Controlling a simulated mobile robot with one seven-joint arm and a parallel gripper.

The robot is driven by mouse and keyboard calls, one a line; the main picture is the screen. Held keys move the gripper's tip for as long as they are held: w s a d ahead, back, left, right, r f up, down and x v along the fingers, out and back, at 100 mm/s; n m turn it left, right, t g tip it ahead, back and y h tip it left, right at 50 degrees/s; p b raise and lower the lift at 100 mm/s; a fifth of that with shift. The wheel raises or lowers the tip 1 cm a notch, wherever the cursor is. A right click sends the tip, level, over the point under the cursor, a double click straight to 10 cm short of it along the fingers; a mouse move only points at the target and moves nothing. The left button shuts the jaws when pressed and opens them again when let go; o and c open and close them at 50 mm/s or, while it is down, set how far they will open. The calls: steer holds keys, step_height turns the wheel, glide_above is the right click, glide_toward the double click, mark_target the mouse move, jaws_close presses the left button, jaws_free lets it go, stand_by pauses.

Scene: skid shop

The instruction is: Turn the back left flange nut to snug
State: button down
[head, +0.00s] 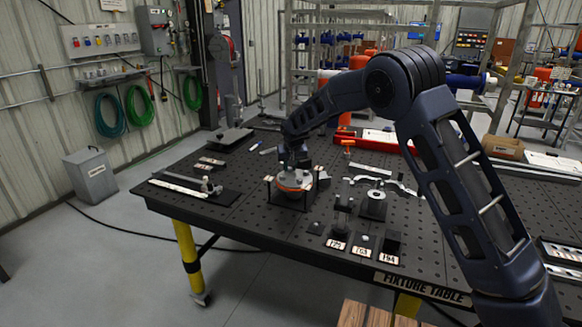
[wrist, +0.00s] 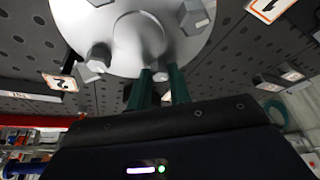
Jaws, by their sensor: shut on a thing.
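The round grey flange (head: 293,184) with an orange band stands in a black frame on the fixture table, and its face fills the top of the wrist view (wrist: 138,40). Hex nuts on studs stand near its rim, one at the left (wrist: 98,57) and one at the right (wrist: 194,17). My gripper (head: 292,163) reaches down to the far side of the flange. In the wrist view its green fingers (wrist: 161,80) are shut on a flange nut at the rim, mostly hidden between them. I cannot read how tight that nut is.
The black perforated fixture table (head: 240,223) carries small numbered tags (head: 335,244) near its front edge. A grey round part on a black base (head: 373,203) stands right of the flange. A red and white tray (head: 380,139) lies behind.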

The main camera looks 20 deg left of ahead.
steer(key=m, duration=0.2)
steer(key=m+h, duration=0.1)
steer(key=shift+s+a+r+m+t, duration=0.1)
steer(key=shift+a+m+t, duration=0.2)
steer(key=shift+t, duration=0.1)
steer(key=shift+m+h, duration=0.8)
steer(key=shift+m, duration=0.9)
steer(key=shift+a, duration=0.1)
steer(key=c, duration=1.3)
jaws_free()
steer(key=v, duration=1)
steer(key=shift+s+r, duration=0.25)
steer(key=shift+r, duration=0.1)
